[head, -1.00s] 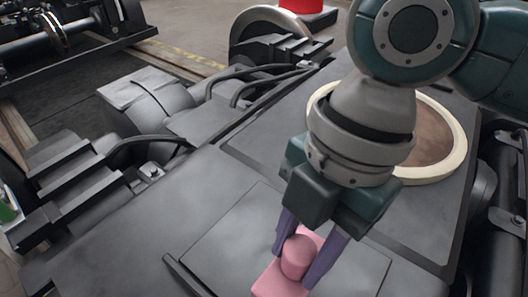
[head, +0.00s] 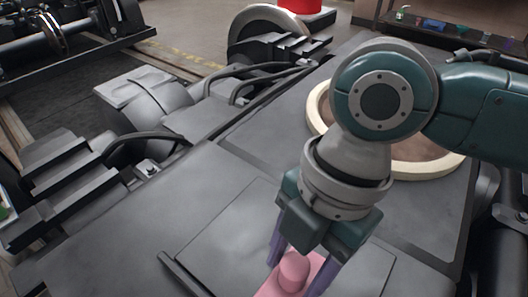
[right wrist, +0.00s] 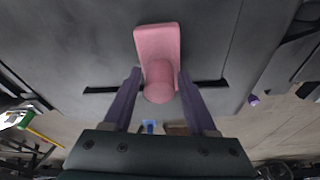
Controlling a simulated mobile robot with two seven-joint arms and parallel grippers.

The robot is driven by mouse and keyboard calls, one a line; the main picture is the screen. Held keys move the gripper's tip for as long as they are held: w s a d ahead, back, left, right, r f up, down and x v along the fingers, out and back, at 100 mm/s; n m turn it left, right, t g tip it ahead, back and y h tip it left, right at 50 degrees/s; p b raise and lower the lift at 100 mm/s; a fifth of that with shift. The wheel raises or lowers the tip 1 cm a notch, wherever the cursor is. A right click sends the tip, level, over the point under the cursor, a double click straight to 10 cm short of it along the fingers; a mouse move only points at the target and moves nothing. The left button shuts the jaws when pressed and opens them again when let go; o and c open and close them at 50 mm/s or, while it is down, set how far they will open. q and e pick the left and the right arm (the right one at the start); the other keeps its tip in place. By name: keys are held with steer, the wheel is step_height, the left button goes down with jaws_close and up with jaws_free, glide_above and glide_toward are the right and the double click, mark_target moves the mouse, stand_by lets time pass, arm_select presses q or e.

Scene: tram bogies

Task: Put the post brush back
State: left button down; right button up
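The pink post brush (head: 293,272) has a short round grip standing up from a flat oblong base. In the head view it is low in the picture, over the bogie's dark grey top plate. My right gripper (head: 290,280) points down with a purple finger on each side of the round grip, and appears shut on it. In the right wrist view the brush (right wrist: 157,45) lies between the fingertips of my right gripper (right wrist: 160,75), its base stretching away. I cannot tell whether the base touches the plate. My left gripper is not in view.
A cream ring with a brown centre (head: 430,168) lies on the plate behind my right arm. Cables (head: 240,82) and dark bogie parts (head: 60,185) stand at the left. A red drum (head: 300,8) and a shelf with small items (head: 440,28) are at the back.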

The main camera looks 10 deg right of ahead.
steer(key=shift+o, duration=0.9)
steer(key=shift+r, duration=0.25)
steer(key=p+v, duration=0.4)
steer(key=v, duration=0.8)
steer(key=s+a+f+m+t+y, duration=0.2)
steer(key=s+a+m+t, duration=0.15)
steer(key=m, duration=0.45)
steer(key=s+d+f+m+t+h, duration=0.1)
steer(key=s+d+m+h, duration=0.3)
steer(key=d+m, duration=0.7)
steer(key=s+f+m, duration=0.1)
steer(key=s+m, duration=0.1)
steer(key=shift+d+m, duration=0.15)
steer(key=shift+m, duration=0.15)
